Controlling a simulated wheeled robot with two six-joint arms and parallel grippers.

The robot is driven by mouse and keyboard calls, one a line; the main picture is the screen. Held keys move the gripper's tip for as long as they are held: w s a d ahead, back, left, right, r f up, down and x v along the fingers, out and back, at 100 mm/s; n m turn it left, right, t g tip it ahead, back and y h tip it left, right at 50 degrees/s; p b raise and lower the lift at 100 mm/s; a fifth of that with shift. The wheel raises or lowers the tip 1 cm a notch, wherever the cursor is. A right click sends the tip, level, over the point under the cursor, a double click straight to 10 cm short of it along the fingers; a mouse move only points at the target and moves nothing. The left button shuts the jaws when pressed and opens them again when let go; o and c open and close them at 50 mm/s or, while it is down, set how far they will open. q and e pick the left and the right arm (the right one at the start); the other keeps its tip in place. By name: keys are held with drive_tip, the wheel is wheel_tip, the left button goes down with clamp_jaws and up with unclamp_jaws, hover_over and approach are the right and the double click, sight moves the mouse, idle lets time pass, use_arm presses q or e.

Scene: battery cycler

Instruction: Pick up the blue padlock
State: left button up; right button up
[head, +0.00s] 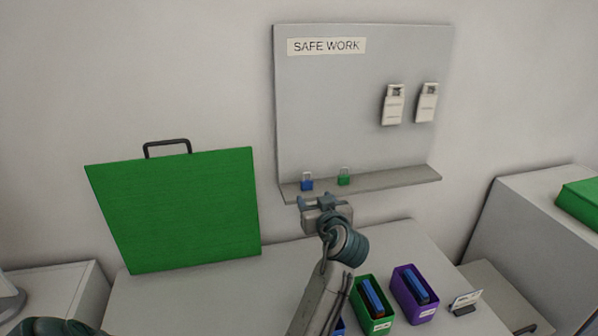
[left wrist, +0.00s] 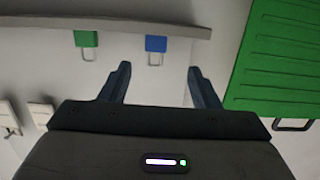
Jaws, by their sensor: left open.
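The blue padlock (head: 307,184) stands on the narrow shelf of the grey board, shackle up, at the left part of the shelf. It also shows in the left wrist view (left wrist: 156,44), upside down there, between the two fingers in the picture and beyond their tips. A green padlock (head: 344,179) stands to its right on the same shelf. My left gripper (head: 317,198) is open and empty, just in front of and below the blue padlock; it also shows in the left wrist view (left wrist: 158,72). My right gripper is not in view.
The shelf (head: 395,181) runs under the "SAFE WORK" board (head: 330,110), which holds two white tags (head: 393,105). A green panel with a handle (head: 175,212) stands at left. Green (head: 357,308) and purple (head: 402,289) bins stand on the bench at right.

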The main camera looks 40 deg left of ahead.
sight(307, 184)
use_arm(q)
drive_tip(key=x, duration=0.4)
drive_tip(key=shift+w+a+r, duration=0.2)
drive_tip(key=shift+w+a, duration=0.1)
drive_tip(key=shift+w, duration=0.05)
drive_tip(key=shift+w+a+f, duration=0.2)
drive_tip(key=shift+w+a, duration=0.25)
drive_tip(key=shift+a, duration=0.05)
drive_tip(key=x, duration=0.4)
drive_tip(key=shift+w+d, duration=0.1)
drive_tip(key=shift+w, duration=0.3)
drive_tip(key=shift+c, duration=1.2)
drive_tip(key=c, duration=0.9)
drive_tip(key=shift+o, duration=0.2)
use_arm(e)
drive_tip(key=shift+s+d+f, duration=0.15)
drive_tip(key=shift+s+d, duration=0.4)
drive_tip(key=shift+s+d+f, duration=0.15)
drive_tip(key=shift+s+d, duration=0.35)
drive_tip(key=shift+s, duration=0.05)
